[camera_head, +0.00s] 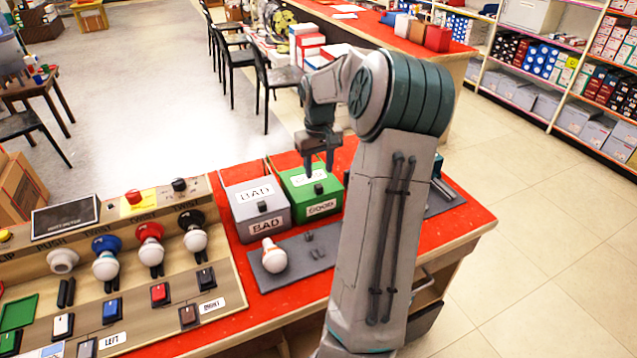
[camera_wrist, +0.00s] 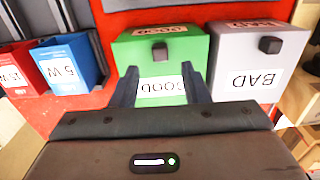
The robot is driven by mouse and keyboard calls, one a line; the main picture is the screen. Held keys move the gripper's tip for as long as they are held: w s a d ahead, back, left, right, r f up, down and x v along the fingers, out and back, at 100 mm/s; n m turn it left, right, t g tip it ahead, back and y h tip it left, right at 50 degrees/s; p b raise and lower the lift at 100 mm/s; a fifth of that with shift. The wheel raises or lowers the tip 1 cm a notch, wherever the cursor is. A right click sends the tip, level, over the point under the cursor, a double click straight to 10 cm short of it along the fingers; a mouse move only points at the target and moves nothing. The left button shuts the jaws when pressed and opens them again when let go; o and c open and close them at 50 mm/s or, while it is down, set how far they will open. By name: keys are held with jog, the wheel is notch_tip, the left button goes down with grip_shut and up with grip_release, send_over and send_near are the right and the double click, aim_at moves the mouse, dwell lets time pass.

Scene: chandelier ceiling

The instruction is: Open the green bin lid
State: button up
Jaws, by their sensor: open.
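The green bin (camera_head: 318,206) labelled GOOD stands on the red table, with its lid (camera_head: 298,184) down and a small dark knob (camera_head: 318,188) on it. In the wrist view the green bin (camera_wrist: 150,65) is straight ahead, and its knob (camera_wrist: 159,52) shows between and beyond my fingers. My gripper (camera_head: 319,172) is open and empty, pointing down just over the green bin's lid. In the wrist view the fingers (camera_wrist: 160,85) are spread in front of the GOOD label. I cannot tell whether a fingertip touches the bin.
The grey BAD bin (camera_head: 262,211) stands close beside the green bin, on its left. Blue (camera_wrist: 70,68) and red (camera_wrist: 20,72) bins show at the wrist view's left. The switch panel (camera_head: 130,270) fills the table's left.

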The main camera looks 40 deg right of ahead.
aim_at(319, 186)
notch_tip(319, 186, down, 6)
jog(key=shift+r, duration=0.1)
